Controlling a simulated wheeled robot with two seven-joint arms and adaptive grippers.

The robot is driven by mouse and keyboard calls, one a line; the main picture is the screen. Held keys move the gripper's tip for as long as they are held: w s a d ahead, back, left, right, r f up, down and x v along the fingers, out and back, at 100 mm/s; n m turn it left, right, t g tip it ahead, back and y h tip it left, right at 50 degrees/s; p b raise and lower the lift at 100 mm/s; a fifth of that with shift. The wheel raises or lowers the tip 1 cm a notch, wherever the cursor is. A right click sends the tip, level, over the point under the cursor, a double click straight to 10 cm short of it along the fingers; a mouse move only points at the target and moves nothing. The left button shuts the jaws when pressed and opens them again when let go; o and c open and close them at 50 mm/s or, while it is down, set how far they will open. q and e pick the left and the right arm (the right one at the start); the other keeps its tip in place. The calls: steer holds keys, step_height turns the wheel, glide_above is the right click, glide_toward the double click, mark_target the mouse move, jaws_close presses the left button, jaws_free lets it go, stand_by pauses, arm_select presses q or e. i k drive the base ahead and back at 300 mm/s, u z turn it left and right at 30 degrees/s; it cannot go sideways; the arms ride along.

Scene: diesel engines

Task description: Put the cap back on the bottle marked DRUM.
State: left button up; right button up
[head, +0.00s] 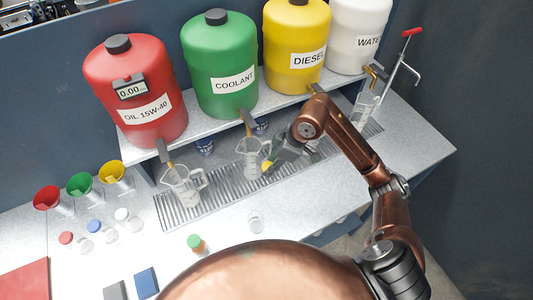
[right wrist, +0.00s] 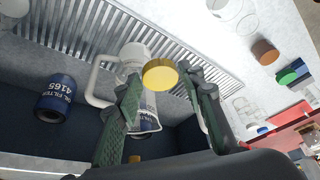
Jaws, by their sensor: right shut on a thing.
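My right gripper (head: 278,160) is over the grated drip tray, beside a clear measuring jug (head: 252,150). In the right wrist view its fingers (right wrist: 163,88) are closed on a yellow cap (right wrist: 160,75), which also shows in the head view (head: 266,168). A small clear, open-topped container (head: 255,221) stands on the bench in front of the tray. A small brown bottle with a green top (head: 196,243) stands to its left. I cannot read DRUM on any bottle. My left gripper is not in view.
Red (head: 137,90), green (head: 220,65), yellow (head: 297,45) and white (head: 358,35) drums stand on a raised shelf with taps. More jugs (head: 184,184) stand on the drip tray (head: 215,190). Funnels (head: 80,185) and small capped bottles (head: 96,227) are at left. The bench front right is clear.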

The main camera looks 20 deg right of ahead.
mark_target(255, 218)
steer(key=u, duration=0.05)
steer(key=k, duration=0.5)
steer(key=u, duration=3.25)
steer(key=k, duration=2.05)
steer(key=z, duration=1.65)
